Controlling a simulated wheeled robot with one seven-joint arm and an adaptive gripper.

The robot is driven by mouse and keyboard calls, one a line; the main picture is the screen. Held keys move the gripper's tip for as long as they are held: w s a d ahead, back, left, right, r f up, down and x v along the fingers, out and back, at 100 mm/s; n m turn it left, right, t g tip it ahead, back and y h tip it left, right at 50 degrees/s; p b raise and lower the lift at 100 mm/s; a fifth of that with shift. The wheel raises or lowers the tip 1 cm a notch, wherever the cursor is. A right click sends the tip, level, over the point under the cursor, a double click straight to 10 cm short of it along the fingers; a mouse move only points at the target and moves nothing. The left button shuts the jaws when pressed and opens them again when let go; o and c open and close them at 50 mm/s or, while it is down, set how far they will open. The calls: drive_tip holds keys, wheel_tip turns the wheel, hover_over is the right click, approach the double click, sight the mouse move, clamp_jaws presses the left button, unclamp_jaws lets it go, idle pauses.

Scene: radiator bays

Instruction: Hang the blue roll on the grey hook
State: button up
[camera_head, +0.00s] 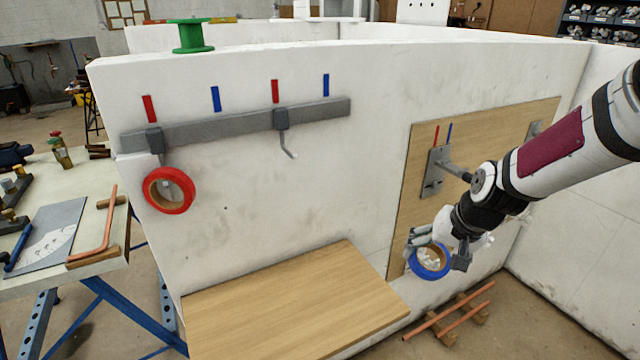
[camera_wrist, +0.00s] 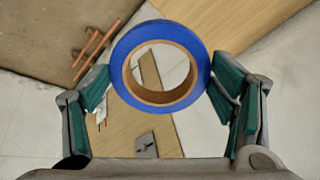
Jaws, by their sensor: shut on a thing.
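The blue roll (camera_head: 431,276) is a ring with a brown cardboard core. My gripper (camera_head: 436,254) is shut on it and holds it in the air in front of the wooden wall board. In the wrist view the blue roll (camera_wrist: 160,29) sits between the two green-padded fingers (camera_wrist: 161,88), its open hole facing the camera. An empty grey hook (camera_head: 285,142) hangs from a grey rail (camera_head: 215,124) on the white wall, left of and above my gripper. A second grey hook (camera_head: 155,141) at the rail's left end carries a red roll (camera_head: 150,200).
A wooden shelf (camera_head: 290,300) juts out below the rail. The wall board (camera_head: 465,145) carries a grey plate with a peg (camera_head: 437,172). Copper pipes (camera_head: 450,312) lie on the floor. A workbench (camera_head: 60,200) stands at the left. Air before the empty hook is clear.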

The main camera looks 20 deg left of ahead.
drive_tip(key=s+a+r+t+y+b, duration=0.1)
drive_tip(key=a+r+t+y, duration=0.2)
drive_tip(key=a, duration=0.5)
drive_tip(key=a+r+t+y, duration=0.2)
drive_tip(key=a+r+t, duration=0.15)
drive_tip(key=a, duration=0.35)
drive_tip(key=s+a+r+m+t+y+b, duration=0.1)
drive_tip(key=s+a+r+t+y, duration=0.1)
drive_tip(key=s+a+r+t, duration=0.55)
drive_tip(key=w+a+r+g+b, duration=0.1)
drive_tip(key=w+a+g+b, duration=0.1)
drive_tip(key=w+a, duration=0.4)
drive_tip(key=shift+w+a+r+g+b, duration=0.25)
drive_tip(key=shift+a+b, duration=0.45)
drive_tip(key=shift+a, duration=0.6)
drive_tip(key=shift+f, duration=0.1)
drive_tip(key=o, duration=1.2)
